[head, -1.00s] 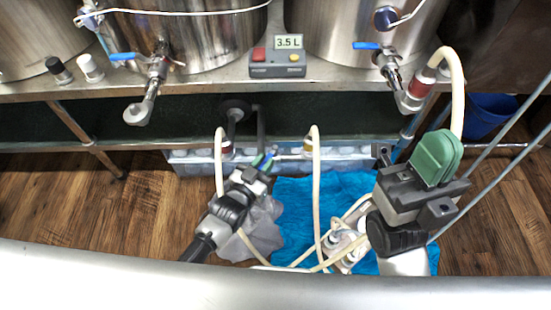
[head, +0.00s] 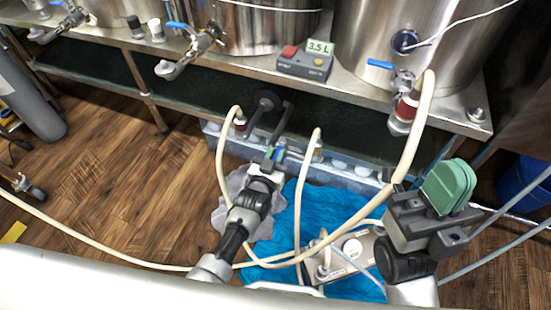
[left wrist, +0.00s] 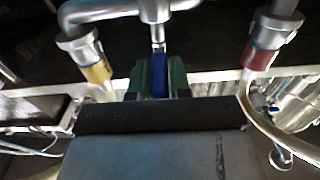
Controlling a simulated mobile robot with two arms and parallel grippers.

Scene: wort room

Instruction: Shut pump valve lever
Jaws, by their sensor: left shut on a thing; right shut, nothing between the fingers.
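The blue pump valve lever (left wrist: 159,76) stands between the green fingers of my left gripper (left wrist: 160,78) in the left wrist view, below a metal pipe fitting (left wrist: 155,10). In the head view my left gripper (head: 274,156) reaches up to the valve under the bench, and a bit of the blue lever (head: 280,154) shows at its tips. It is shut on the lever. My right gripper (head: 450,188), with green fingers, is shut and empty at the right, apart from the valve.
Steel kettles (head: 265,25) with blue-handled taps (head: 192,38) stand on the bench beside a control box (head: 305,65) reading 3.5 L. Pale hoses (head: 317,190) loop around my left arm to a pump unit (head: 350,252) on a blue towel (head: 300,200). Wood floor is open at left (head: 95,185).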

